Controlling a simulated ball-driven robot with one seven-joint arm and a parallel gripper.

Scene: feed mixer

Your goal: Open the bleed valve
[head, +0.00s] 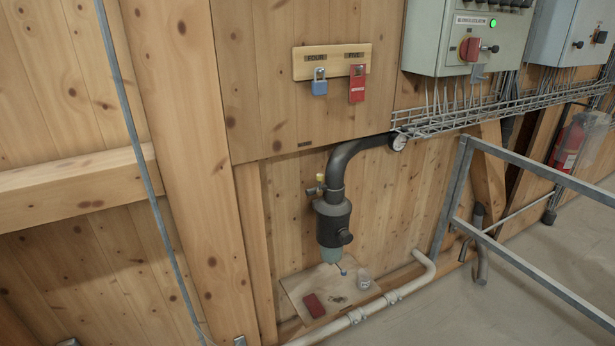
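A dark pipe bends down from the wall into a black cylindrical unit (333,222) with a greenish lower bowl (331,256). A small blue-tipped part (343,271) shows just below the bowl. Both are too small to tell which is the bleed valve, or whether it is open or shut. My gripper is not in view.
A low board (295,289) under the unit holds a red block-like item (314,305) and a small clear jar (364,279). A grey metal rail (520,280) stands at right. Above are a blue padlock (319,87), a red tag (357,88) and a control box (432,40).

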